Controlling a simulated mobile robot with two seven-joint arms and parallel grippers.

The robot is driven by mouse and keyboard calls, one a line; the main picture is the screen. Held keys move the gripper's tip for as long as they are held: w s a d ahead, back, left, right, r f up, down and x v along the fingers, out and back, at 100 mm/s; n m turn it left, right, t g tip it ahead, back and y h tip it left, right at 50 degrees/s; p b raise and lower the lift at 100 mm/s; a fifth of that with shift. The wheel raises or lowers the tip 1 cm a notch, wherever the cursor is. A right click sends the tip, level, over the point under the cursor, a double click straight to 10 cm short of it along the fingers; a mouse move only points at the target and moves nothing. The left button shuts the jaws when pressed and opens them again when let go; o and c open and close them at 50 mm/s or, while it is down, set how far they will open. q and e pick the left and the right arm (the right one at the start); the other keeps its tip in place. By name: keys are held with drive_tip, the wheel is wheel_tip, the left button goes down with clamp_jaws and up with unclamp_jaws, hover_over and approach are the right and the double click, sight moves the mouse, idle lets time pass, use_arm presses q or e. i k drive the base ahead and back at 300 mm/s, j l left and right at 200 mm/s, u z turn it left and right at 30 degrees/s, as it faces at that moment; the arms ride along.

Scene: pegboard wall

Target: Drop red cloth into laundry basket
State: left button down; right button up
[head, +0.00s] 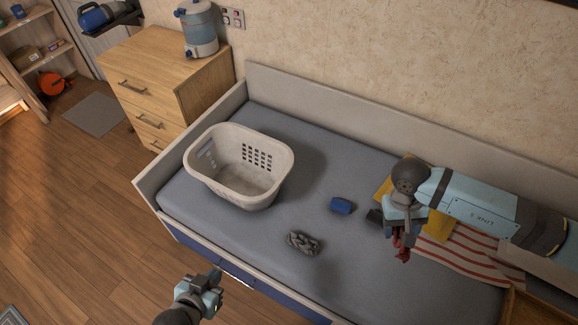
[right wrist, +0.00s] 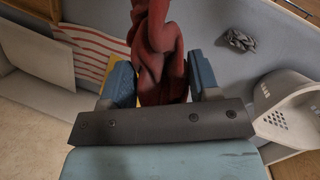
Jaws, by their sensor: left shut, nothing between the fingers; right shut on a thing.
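The white laundry basket (head: 270,197) stands upright on the left part of the bed, and its inside looks empty. It also shows at the right edge of the right wrist view (right wrist: 290,112). My right gripper (head: 402,236) is over the right part of the bed, well to the right of the basket. It is shut on the red cloth (head: 403,255), which hangs crumpled below it; the right wrist view shows the cloth (right wrist: 155,45) between the fingers. My left gripper (head: 214,281) is shut and empty, in front of the bed's front edge.
On the bed (head: 235,255) lie a grey crumpled cloth (head: 302,243), a small blue item (head: 341,205), a yellow cloth (head: 382,195) and a red-and-white striped cloth (head: 450,252). A wooden dresser (head: 150,62) with a drink dispenser (head: 200,35) stands behind left.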

sight(247, 187)
drive_tip(key=k+j, duration=0.2)
drive_tip(key=j, duration=0.15)
drive_tip(key=k+j, duration=0.15)
drive_tip(key=j, duration=0.2)
drive_tip(key=k+j+z, duration=0.15)
drive_tip(key=j, duration=0.8)
drive_tip(key=i+j, duration=0.1)
drive_tip(key=j, duration=0.35)
drive_tip(key=i+j, duration=0.15)
drive_tip(key=j, duration=0.3)
drive_tip(key=i+j+z, duration=0.1)
drive_tip(key=i+j, duration=0.2)
drive_tip(key=i+j+z, duration=0.1)
drive_tip(key=i+j, duration=0.15)
drive_tip(key=j, duration=0.25)
drive_tip(key=i+j, duration=0.15)
drive_tip(key=i, duration=0.4)
